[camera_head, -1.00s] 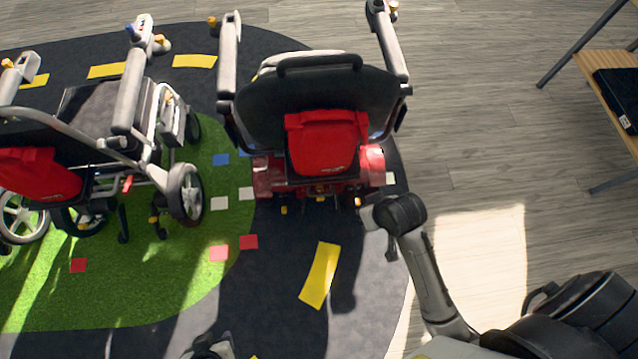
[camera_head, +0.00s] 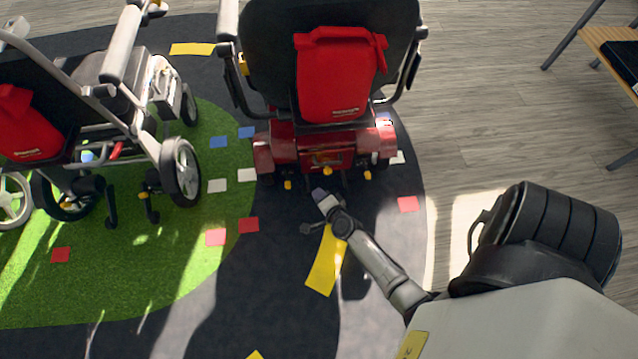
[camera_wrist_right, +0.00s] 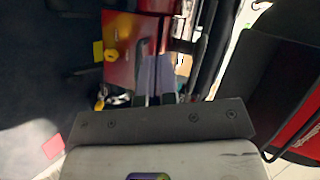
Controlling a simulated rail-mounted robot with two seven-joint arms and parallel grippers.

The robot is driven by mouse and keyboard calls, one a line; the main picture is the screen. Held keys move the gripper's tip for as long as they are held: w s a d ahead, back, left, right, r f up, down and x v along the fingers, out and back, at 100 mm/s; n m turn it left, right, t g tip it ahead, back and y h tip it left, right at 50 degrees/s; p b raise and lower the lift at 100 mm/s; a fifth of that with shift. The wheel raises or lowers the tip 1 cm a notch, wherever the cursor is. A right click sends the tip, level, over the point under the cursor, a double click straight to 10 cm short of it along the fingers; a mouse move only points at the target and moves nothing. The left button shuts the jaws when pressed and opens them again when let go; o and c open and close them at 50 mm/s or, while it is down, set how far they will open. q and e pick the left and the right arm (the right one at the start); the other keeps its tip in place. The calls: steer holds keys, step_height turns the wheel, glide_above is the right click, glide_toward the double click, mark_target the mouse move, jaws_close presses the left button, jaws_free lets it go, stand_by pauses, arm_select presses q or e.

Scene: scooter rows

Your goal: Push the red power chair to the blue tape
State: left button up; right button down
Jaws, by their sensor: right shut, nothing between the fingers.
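The red power chair (camera_head: 312,148) stands at top centre of the head view, its black back and red bag toward me. Its red rear base also fills the upper middle of the wrist view (camera_wrist_right: 130,45). Blue tape (camera_head: 218,142) lies left of the base, with another blue piece (camera_head: 246,132) close beside it. A blue piece (camera_head: 384,117) shows partly at its right. My right gripper (camera_head: 319,194) is shut and empty, just behind the lower rear of the base. Its fingers (camera_wrist_right: 156,82) point at the red base; contact cannot be told. My left gripper is out of view.
A grey wheelchair (camera_head: 130,100) with a red bag stands close on the left. White tape (camera_head: 247,175) and red tape (camera_head: 249,225) mark nearer rows. A wooden bench (camera_head: 610,45) is at far right.

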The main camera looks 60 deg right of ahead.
steer(key=s+d+r+m+g+h, duration=0.2)
steer(key=s+d+r+m+h, duration=0.1)
steer(key=d+m+h, duration=0.25)
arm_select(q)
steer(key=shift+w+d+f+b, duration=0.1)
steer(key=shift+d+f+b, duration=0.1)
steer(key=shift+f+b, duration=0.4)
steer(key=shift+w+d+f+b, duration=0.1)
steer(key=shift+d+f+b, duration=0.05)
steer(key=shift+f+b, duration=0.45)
arm_select(e)
steer(key=w+d+m, duration=0.1)
steer(key=w+d, duration=0.7)
steer(key=d, duration=0.1)
steer(key=shift+w+d+m+h, duration=0.15)
steer(key=shift+d+m+h, duration=0.05)
steer(key=shift+m+h, duration=0.2)
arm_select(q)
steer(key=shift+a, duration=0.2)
arm_select(e)
steer(key=shift+d, duration=0.1)
